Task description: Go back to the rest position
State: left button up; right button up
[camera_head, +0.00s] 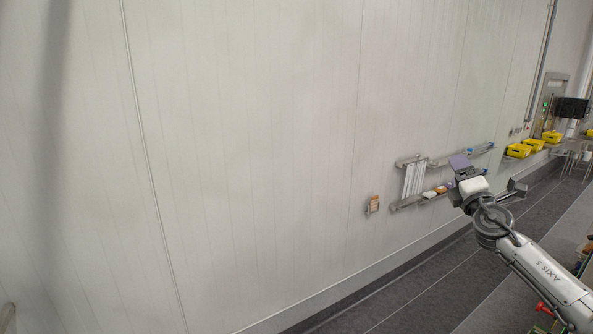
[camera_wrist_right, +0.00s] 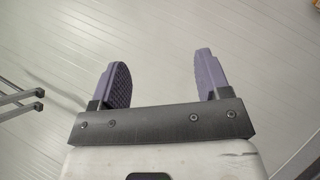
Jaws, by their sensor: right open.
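My right gripper (camera_head: 461,163) is raised in front of the pale wall at the right of the head view, with its arm coming in from the lower right. In the right wrist view, its two purple padded fingers (camera_wrist_right: 162,72) stand wide apart. My left gripper is in neither view.
Wall rails (camera_head: 408,203) with white and orange items lie behind my right gripper, partly hidden by it. A small orange item (camera_head: 373,205) hangs on the wall. Yellow bins (camera_head: 518,151) line the wall farther right. The grey floor (camera_head: 420,300) beside the wall looks clear.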

jog(key=s+a+r+m+h, duration=0.4)
jog(key=a+r+m+h, duration=0.15)
jog(key=m, duration=0.25)
jog(key=s+a+f+m+g+y, duration=0.4)
jog(key=s+a+f+m+g, duration=0.45)
jog(key=s+a+f, duration=0.85)
jog(key=s+d+f+m+g+y, duration=0.15)
jog(key=s+f+g, duration=0.35)
jog(key=s+f, duration=1.45)
jog(key=s+d+f+m+g+y, duration=0.1)
jog(key=s+f+m+g, duration=0.35)
jog(key=s+f, duration=1.55)
notch_tip(320, 180, up, 16)
jog(key=w+n+p, duration=0.1)
jog(key=n+p, duration=0.1)
jog(key=p, duration=1.5)
jog(key=shift+w+r+g, duration=0.15)
jog(key=shift+g, duration=0.25)
